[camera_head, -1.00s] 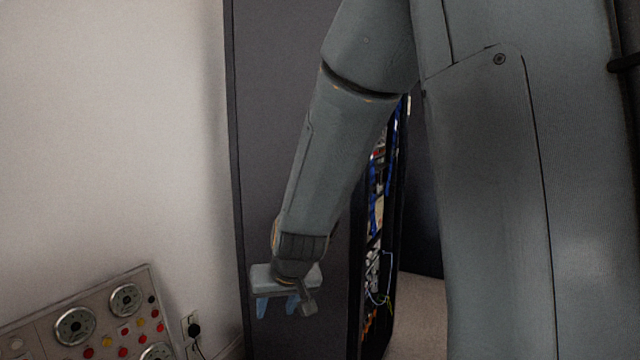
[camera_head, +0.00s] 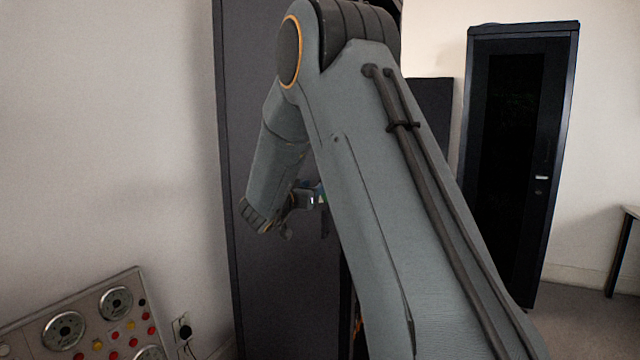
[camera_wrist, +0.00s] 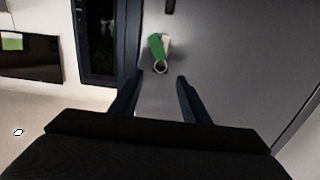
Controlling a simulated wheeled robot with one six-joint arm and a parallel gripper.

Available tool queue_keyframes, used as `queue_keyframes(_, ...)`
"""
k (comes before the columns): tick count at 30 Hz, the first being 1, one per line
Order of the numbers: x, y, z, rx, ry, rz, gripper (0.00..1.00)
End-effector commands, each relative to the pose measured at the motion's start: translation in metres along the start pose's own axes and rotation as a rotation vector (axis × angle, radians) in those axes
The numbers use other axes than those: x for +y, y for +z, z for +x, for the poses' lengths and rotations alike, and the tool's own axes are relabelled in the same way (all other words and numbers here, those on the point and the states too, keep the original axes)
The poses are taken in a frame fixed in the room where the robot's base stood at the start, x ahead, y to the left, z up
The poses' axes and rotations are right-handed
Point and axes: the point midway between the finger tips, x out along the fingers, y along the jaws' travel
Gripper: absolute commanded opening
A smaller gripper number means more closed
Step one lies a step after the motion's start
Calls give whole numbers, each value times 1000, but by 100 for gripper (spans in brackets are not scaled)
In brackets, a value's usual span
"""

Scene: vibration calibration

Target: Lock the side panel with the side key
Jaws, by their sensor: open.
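A green tag with a pale ring (camera_wrist: 158,50), which looks like the side key, shows in the wrist view ahead of my fingertips, against a grey panel. Whether it hangs from a lock or sits in one I cannot tell. My gripper (camera_wrist: 159,76) is open, with the tag and ring beyond the gap between its two fingers and nothing held. The side panel (camera_head: 285,290) is the large dark grey cabinet side in the head view. My arm covers part of it there, and my gripper is mostly hidden behind the arm.
A sloped console (camera_head: 100,320) with dials and coloured buttons stands at lower left, near a wall socket with a plug (camera_head: 183,331). A black glass-door cabinet (camera_head: 515,150) stands at the back right. A table edge (camera_head: 628,213) shows at far right. Floor between them looks clear.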

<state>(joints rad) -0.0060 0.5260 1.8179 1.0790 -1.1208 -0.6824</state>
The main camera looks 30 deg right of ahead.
Motion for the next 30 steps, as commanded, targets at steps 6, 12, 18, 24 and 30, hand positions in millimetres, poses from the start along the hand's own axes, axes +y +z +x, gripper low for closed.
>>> queue_keyframes(6, 1, 0, 33, -1, 0, 0, 42)
queue_keyframes(12, 0, 0, 47, -1, -2, -1, 42)
queue_keyframes(18, 0, 0, 48, -1, -3, -1, 42)
queue_keyframes(24, 0, 0, 48, -1, -3, -1, 22)
queue_keyframes(30, 0, 0, 48, -1, -3, -1, 1)
